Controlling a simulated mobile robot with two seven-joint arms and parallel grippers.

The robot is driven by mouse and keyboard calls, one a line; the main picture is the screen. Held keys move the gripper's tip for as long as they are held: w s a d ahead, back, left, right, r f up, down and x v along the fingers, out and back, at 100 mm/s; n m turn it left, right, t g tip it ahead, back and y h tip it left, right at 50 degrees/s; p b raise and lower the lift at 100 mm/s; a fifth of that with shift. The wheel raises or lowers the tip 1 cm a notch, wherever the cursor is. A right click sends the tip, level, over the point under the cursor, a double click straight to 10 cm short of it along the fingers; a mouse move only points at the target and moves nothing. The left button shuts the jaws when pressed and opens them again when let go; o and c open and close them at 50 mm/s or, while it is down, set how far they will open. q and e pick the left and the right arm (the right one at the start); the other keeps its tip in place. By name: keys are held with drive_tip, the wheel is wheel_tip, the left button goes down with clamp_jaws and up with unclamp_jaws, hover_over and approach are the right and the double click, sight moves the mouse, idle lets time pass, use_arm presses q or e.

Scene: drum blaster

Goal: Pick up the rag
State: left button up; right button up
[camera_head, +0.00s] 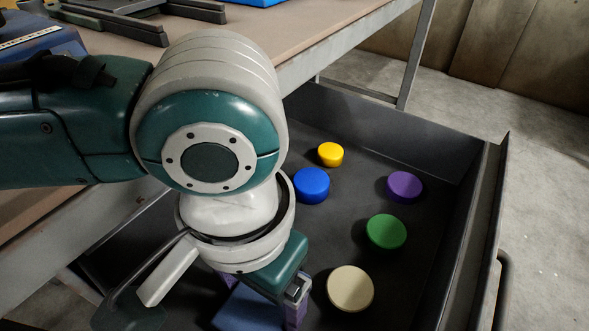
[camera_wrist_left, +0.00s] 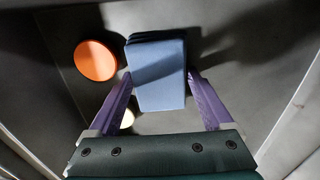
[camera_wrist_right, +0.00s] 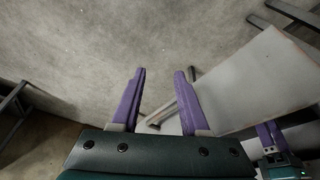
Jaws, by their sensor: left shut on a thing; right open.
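The rag is a folded blue cloth (camera_head: 243,309) in the dark drawer, partly hidden by my left arm in the head view. In the left wrist view the rag (camera_wrist_left: 158,80) lies between the two purple fingers. My left gripper (camera_wrist_left: 160,77) is shut on it, one finger at each side; it reaches down into the drawer in the head view (camera_head: 262,290). The rag looks low, near the drawer floor; I cannot tell whether it touches it. My right gripper (camera_wrist_right: 160,72) is open and empty above the concrete floor; it is outside the head view.
The drawer (camera_head: 420,125) has raised walls. Loose discs lie in it: yellow (camera_head: 330,154), blue (camera_head: 311,186), purple (camera_head: 405,186), green (camera_head: 386,232), cream (camera_head: 350,289) and orange (camera_wrist_left: 96,60). A workbench top (camera_head: 310,35) is above it at the left.

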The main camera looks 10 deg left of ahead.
sight(261, 300)
use_arm(q)
drive_tip(key=c, duration=0.4)
drive_tip(key=shift+o, duration=0.2)
drive_tip(key=shift+r, duration=0.1)
wheel_tip(261, 300, up, 20)
drive_tip(key=p, duration=0.9)
drive_tip(key=shift+p, duration=0.35)
